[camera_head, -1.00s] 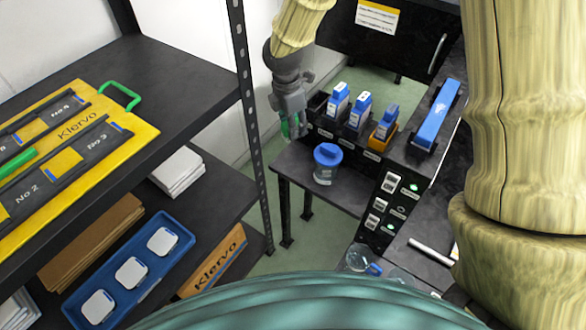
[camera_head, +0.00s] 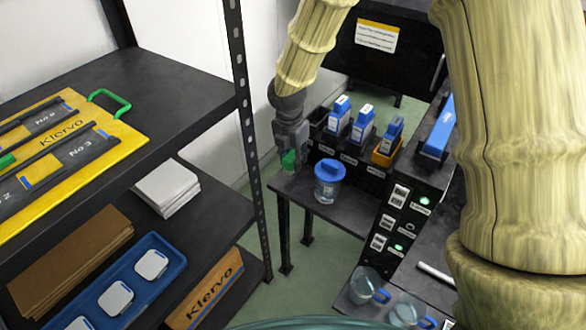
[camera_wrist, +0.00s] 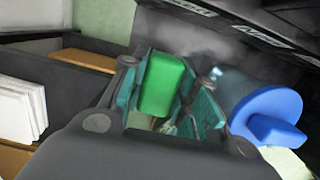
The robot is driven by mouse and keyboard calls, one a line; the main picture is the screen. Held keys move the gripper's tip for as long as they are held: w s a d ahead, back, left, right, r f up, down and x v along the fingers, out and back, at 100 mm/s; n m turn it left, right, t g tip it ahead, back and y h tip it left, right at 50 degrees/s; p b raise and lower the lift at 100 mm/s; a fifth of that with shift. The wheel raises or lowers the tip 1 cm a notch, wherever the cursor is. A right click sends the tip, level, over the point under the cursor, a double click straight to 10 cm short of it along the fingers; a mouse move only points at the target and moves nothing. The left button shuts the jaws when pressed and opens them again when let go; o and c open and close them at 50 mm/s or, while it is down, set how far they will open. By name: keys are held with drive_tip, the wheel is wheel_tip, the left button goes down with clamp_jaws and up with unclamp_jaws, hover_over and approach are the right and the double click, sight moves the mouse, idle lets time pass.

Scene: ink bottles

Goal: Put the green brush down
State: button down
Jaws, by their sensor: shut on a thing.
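The green brush (camera_wrist: 162,85) is held between the two fingers of my gripper (camera_wrist: 170,100), which is shut on it. In the head view, a bit of the brush (camera_head: 289,160) shows at the tip of my gripper (camera_head: 288,150). My gripper is over the left end of the small dark table (camera_head: 340,213), left of the blue-lidded jar (camera_head: 328,180). The brush's lower end is hidden, so I cannot tell whether it touches the table.
The blue-lidded jar also shows close on the right in the wrist view (camera_wrist: 270,120). Blue-capped bottles (camera_head: 363,122) stand in slots behind the table. A dark shelf (camera_head: 180,80) with a yellow board (camera_head: 120,135) is at left. Glass beakers (camera_head: 365,285) stand in front.

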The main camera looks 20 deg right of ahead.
sight(291, 158)
drive_tip(key=shift+f+b, duration=0.3)
drive_tip(key=shift+f, duration=1.65)
drive_tip(key=c, duration=1.1)
unclamp_jaws()
drive_tip(key=shift+f, duration=0.1)
drive_tip(key=r, duration=0.4)
drive_tip(key=r+p, duration=0.1)
drive_tip(key=r, duration=0.3)
drive_tip(key=s+a+r, duration=0.1)
drive_tip(key=r, duration=0.3)
drive_tip(key=shift+p, duration=0.35)
drive_tip(key=shift+r, duration=0.15)
